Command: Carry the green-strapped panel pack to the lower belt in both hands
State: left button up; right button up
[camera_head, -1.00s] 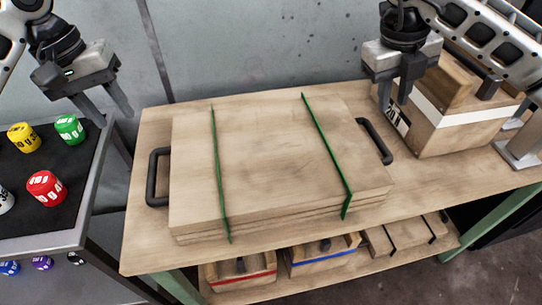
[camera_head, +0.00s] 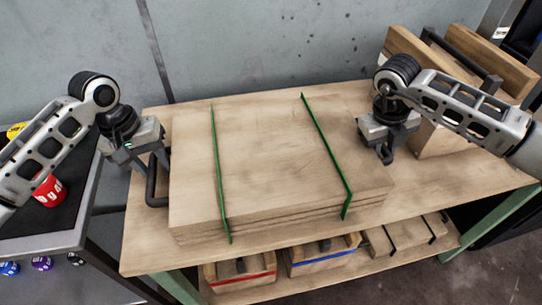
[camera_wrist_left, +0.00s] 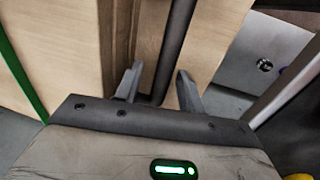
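The panel pack (camera_head: 265,160) is a flat stack of wooden panels with two green straps, lying on the wooden table. Its left black handle (camera_head: 152,190) shows at the left end; the right handle is mostly hidden behind my right gripper. My left gripper (camera_head: 152,160) is at the left handle. In the left wrist view its two fingers (camera_wrist_left: 157,88) stand apart on either side of the black handle bar (camera_wrist_left: 176,45), with gaps visible. My right gripper (camera_head: 387,153) points down at the right handle; whether its fingers are closed is unclear. No belt is recognisable.
A wooden box (camera_head: 440,138) with black-handled top stands close behind my right gripper. Below, a lower shelf holds boxes with a red strap (camera_head: 240,275) and a blue strap (camera_head: 322,258), and a black-strapped one (camera_head: 405,235). A dark-topped stand (camera_head: 75,225) with colored pieces is at left.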

pick_arm(q)
jog(key=shift+f, duration=0.15)
pick_arm(e)
jog(key=shift+f, duration=0.15)
pick_arm(q)
jog(key=c, duration=0.5)
pick_arm(e)
jog(key=c, duration=0.5)
pick_arm(q)
grip_shut()
pick_arm(e)
grip_shut()
